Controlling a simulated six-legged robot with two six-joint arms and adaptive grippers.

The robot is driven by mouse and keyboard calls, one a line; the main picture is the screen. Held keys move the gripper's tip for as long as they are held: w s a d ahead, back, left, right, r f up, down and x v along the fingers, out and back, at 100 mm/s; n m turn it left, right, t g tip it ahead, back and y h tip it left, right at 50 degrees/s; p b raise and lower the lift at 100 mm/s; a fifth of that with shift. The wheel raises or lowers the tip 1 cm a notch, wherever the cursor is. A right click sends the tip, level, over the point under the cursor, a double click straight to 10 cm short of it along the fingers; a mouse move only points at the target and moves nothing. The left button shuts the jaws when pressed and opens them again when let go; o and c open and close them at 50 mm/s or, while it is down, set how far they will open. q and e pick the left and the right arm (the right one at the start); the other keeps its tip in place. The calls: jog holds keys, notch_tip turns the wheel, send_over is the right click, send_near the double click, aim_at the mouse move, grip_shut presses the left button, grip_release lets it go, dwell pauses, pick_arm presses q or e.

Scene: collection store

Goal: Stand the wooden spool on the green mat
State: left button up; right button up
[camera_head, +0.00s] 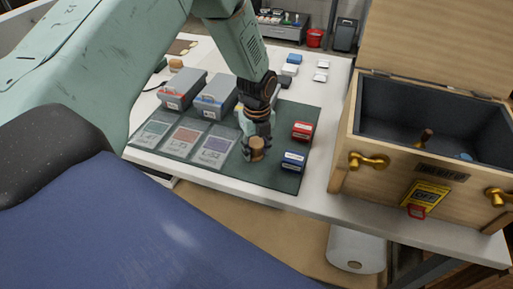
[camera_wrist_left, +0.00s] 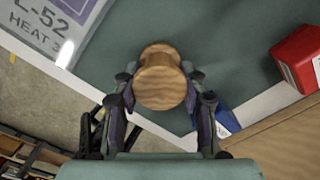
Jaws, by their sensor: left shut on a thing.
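The wooden spool (camera_head: 257,148) is light brown with round flanges. My left gripper (camera_head: 257,140) is shut on it over the green mat (camera_head: 270,185). In the left wrist view, the spool (camera_wrist_left: 160,80) sits between the two fingers of the left gripper (camera_wrist_left: 162,92), one flange facing the camera. The mat (camera_wrist_left: 235,55) shows behind it. I cannot tell whether the spool touches the mat or is a little above it. My right gripper is not in view.
Several label cards (camera_head: 180,139) lie on the mat's left. A red box (camera_head: 302,131) and a blue box (camera_head: 293,161) stand to the right. Two grey cases (camera_head: 215,96) are behind. A large wooden chest (camera_head: 390,185) with brass handles stands right of the mat.

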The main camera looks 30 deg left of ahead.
aim_at(257, 144)
pick_arm(q)
jog(key=o, duration=0.8)
jog(key=shift+w+d+f, duration=0.1)
jog(key=shift+w+f, duration=0.05)
jog(key=shift+f, duration=0.05)
jog(key=o, duration=0.3)
jog(key=shift+r, duration=0.1)
jog(key=shift+o, duration=0.2)
jog(key=shift+s, duration=0.25)
jog(key=shift+w, duration=0.15)
jog(key=shift+w+r, duration=0.1)
jog(key=shift+r, duration=0.25)
notch_tip(257, 144, up, 11)
jog(key=shift+r, duration=0.25)
jog(key=shift+s, duration=0.2)
